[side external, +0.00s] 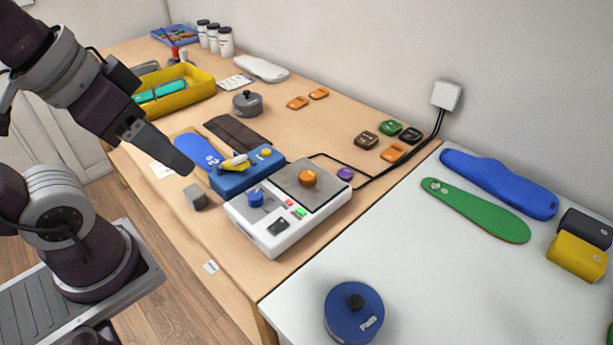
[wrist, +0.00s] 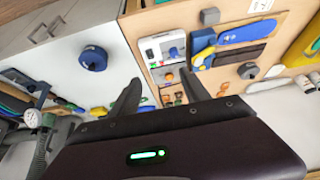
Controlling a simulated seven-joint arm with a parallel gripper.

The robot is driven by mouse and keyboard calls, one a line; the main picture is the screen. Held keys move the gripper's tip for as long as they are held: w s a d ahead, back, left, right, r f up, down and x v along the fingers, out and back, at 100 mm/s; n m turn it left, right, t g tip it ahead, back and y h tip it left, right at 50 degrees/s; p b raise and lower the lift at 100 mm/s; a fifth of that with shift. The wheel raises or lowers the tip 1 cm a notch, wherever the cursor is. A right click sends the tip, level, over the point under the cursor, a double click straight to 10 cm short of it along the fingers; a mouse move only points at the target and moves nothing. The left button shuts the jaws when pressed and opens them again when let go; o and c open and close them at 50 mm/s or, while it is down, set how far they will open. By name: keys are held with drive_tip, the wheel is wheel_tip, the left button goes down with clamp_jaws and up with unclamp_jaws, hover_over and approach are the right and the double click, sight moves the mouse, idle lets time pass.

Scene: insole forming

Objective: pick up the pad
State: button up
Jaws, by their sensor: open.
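Several small rounded pads lie flat on the wooden table in the side external view; I cannot tell which one is meant. Two orange pads (side external: 308,98) lie near the wall. A brown pad (side external: 367,140), a green pad (side external: 390,128), a dark pad (side external: 411,135) and another orange pad (side external: 392,153) lie grouped at the right. A small purple piece (side external: 345,174) lies beside the white machine. My gripper (side external: 182,162) is in the air at the left, apart from them all. In the wrist view my gripper (wrist: 160,90) shows two spread, empty fingers.
A grey lidded pot (side external: 247,103) stands behind. A black cable (side external: 400,165) runs near the pads. A yellow tray (side external: 185,95) is at left.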

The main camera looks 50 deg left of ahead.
drive_tip(key=shift+o, duration=0.9)
